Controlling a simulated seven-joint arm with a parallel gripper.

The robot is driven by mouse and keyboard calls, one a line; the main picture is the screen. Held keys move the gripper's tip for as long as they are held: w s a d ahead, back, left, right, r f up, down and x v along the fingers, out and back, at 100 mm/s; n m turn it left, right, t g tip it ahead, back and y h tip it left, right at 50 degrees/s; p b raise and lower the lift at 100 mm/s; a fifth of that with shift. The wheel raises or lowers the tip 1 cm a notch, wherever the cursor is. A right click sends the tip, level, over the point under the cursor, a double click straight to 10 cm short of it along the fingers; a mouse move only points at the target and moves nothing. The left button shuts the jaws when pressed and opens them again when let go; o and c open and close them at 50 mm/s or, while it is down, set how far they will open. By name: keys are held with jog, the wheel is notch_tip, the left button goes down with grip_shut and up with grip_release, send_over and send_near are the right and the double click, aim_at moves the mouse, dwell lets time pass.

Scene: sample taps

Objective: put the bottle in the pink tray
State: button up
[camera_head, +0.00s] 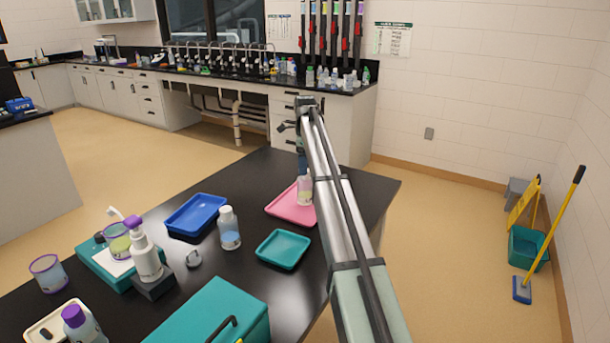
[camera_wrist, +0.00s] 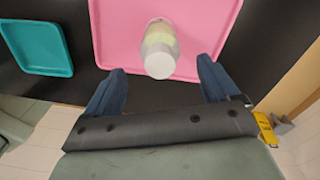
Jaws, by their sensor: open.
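A bottle with a white cap stands on the pink tray (camera_head: 284,208). In the head view the bottle (camera_head: 305,191) is at the tray's right part, partly behind my arm. In the wrist view the bottle (camera_wrist: 160,50) appears over the pink tray (camera_wrist: 112,30), towards the tray's near edge. My gripper (camera_wrist: 161,70) is open, with one blue finger on each side of the bottle's near end and a gap on both sides. In the head view my arm hides part of the tray and most of the gripper.
A teal tray (camera_head: 283,250) and a blue tray (camera_head: 197,214) lie on the black table. Another bottle (camera_head: 229,229) stands between them. A teal box (camera_head: 215,318), a pump bottle (camera_head: 145,255) and a purple-rimmed cup (camera_head: 48,273) crowd the near left. The table's far part is clear.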

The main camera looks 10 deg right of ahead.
jog(key=shift+r, duration=1.9)
